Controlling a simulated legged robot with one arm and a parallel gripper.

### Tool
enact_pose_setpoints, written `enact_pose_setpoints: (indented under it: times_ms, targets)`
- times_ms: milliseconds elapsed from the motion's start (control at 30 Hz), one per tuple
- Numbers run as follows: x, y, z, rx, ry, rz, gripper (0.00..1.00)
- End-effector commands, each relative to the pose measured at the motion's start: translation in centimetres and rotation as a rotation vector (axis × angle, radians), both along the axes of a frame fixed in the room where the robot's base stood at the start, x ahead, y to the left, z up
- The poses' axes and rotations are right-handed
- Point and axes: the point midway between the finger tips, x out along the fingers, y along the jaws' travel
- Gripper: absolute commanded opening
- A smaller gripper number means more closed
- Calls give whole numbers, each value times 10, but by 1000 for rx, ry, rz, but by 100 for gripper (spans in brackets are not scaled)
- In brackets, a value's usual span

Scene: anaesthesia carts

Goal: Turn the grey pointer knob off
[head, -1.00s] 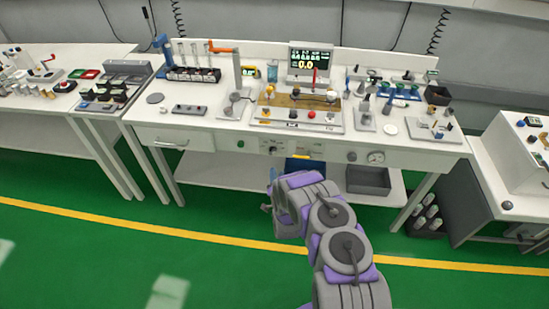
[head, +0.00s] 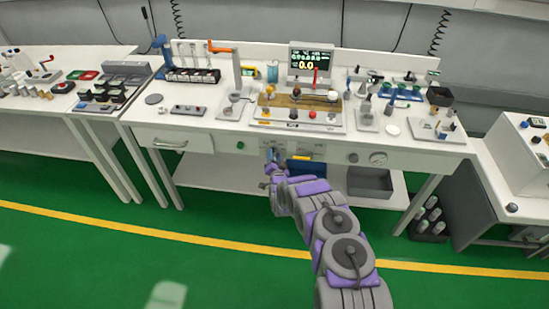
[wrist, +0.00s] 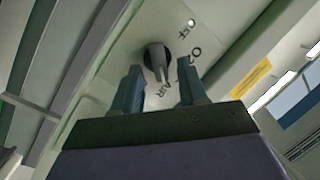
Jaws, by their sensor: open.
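The grey pointer knob (wrist: 154,58) is on the white front panel (wrist: 112,62) in the wrist view, set in a dark round recess. Labels OFF, O2 and AIR are printed to its right. Its narrow pointer seems to point down in the picture, away from OFF; the exact mark is hard to tell. My gripper (wrist: 160,80) is open, with one finger to each side below the knob and a gap between them. Contact with the knob cannot be told. In the head view my gripper (head: 270,160) is at the bench front and hides the knob area.
A round gauge (head: 378,158) and a dark knob (head: 352,158) are farther right on the panel. A green button (head: 240,146) is to the left. A blue bin (head: 305,167) and a grey bin (head: 370,184) sit on the shelf below. The green floor in front is clear.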

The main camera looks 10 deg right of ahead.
Motion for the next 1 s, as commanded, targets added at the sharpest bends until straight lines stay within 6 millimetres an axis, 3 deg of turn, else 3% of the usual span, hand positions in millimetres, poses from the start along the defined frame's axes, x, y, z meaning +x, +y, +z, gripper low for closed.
enact_pose_setpoints:
  times_ms: [233, 667, 1000]
  targets:
    - [0, 0, 0, 0, 0, 0, 42]
    - [0, 0, 0, 0, 0, 0, 1]
    - [0, 0, 0, -10, 3, 0, 0]
